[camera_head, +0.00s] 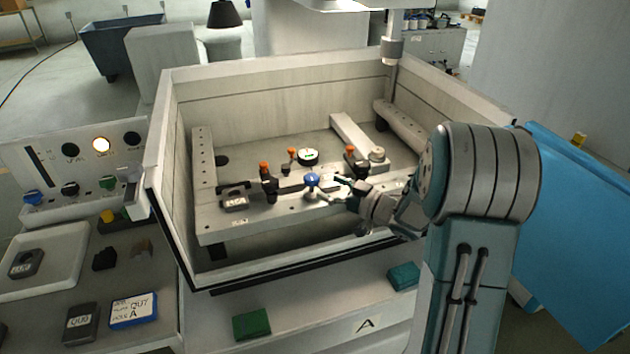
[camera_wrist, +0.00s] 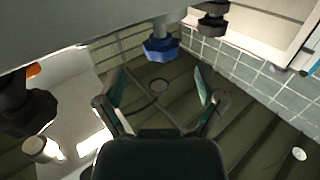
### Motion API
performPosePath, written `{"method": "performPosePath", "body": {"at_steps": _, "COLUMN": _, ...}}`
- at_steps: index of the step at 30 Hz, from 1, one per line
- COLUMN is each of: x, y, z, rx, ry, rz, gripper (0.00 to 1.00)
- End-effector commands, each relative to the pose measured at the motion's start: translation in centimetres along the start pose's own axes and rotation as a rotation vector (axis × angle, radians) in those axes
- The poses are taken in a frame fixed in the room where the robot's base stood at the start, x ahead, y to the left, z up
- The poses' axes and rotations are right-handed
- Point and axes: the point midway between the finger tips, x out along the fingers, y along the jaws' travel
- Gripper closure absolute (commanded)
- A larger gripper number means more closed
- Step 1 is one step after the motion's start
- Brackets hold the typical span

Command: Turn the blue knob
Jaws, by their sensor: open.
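A blue knob (camera_head: 312,180) stands on the pale fixture bar inside the open work tank. My gripper (camera_head: 331,189) is just to the right of this knob, with its fingers spread towards it. In the wrist view a blue knob (camera_wrist: 162,48) hangs from the top, beyond the open fingers of my gripper (camera_wrist: 160,88). Nothing is between the fingers, and they look clear of the knob. In the head view I cannot tell if a finger touches it. Another blue knob (camera_head: 33,197) is on the control panel at the left.
Orange-topped clamps (camera_head: 268,183) and a round dial (camera_head: 308,156) stand close to the knob in the tank. The tank's front wall (camera_head: 300,272) runs below my arm. In the wrist view a dark knob (camera_wrist: 212,20) is right of the blue one.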

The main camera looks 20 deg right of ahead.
Motion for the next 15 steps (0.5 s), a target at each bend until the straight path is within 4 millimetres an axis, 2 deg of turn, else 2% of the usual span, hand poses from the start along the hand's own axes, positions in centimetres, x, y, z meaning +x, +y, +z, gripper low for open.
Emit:
{"method": "performPosePath", "body": {"at_steps": 1, "x": -1.2, "y": 0.1, "z": 0.0, "rx": 0.000, "ry": 0.000, "rz": 0.005, "gripper": 0.12}}
{"method": "performPosePath", "body": {"at_steps": 6, "x": -4.4, "y": 0.1, "z": 0.1, "rx": 0.000, "ry": -0.001, "rz": 0.004, "gripper": 0.12}}
{"method": "performPosePath", "body": {"at_steps": 10, "x": -5.9, "y": 0.1, "z": 0.1, "rx": 0.000, "ry": -0.001, "rz": 0.002, "gripper": 0.12}}
{"method": "performPosePath", "body": {"at_steps": 15, "x": -6.5, "y": 0.1, "z": 0.1, "rx": -0.001, "ry": 0.000, "rz": 0.000, "gripper": 0.12}}
